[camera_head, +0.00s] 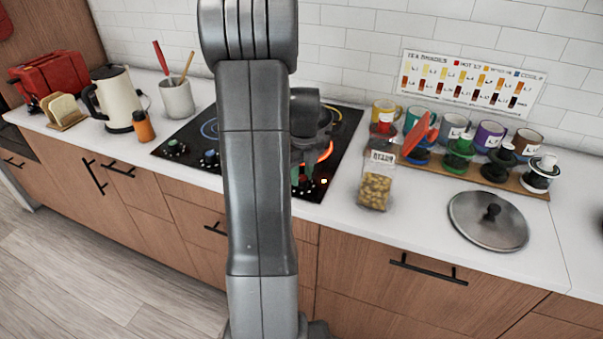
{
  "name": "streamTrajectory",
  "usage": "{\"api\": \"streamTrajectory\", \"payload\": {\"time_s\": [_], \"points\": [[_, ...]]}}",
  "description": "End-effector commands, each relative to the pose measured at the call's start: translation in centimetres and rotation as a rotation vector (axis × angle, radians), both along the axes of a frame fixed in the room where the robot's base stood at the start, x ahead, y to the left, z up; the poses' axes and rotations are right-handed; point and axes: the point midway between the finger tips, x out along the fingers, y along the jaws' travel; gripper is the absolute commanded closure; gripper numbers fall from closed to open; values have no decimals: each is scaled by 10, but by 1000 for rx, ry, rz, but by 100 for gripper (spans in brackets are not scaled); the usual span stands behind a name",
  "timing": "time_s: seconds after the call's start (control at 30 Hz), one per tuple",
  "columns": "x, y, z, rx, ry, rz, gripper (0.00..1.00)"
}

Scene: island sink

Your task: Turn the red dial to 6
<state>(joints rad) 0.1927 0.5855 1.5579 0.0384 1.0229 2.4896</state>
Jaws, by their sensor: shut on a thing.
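My arm stands across the middle of the view and hides much of the hob. My gripper (306,181) points down at the hob's front right corner, partly hidden behind my arm. It is shut on the red dial, which the fingers and arm mostly cover. The dial's number and pointer cannot be read. A burner (326,152) at the right of the hob glows orange-red beside my gripper.
A jar of nuts (375,188) stands just right of the hob. Further right are a metal lid (490,222) and a wooden board (468,178) with mugs and small stands. A utensil pot (178,99), kettle (116,98) and red toaster (55,76) stand left.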

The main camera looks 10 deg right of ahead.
Motion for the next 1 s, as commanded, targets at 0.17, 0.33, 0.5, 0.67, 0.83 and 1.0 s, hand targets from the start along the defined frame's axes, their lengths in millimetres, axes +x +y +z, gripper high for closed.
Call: {"api": "streamTrajectory", "payload": {"time_s": [0.17, 0.33, 0.5, 0.67, 0.83, 1.0], "points": [[1, 0, 2, -1, -3, -51, 92], [1, -1, 1, -1, -4, -73, 91], [1, -1, 1, -1, -3, -77, 91], [1, -1, 1, -1, -3, -76, 92], [1, 0, 1, -1, -3, -76, 47], [0, 0, 1, -1, -1, -75, 47]]}}
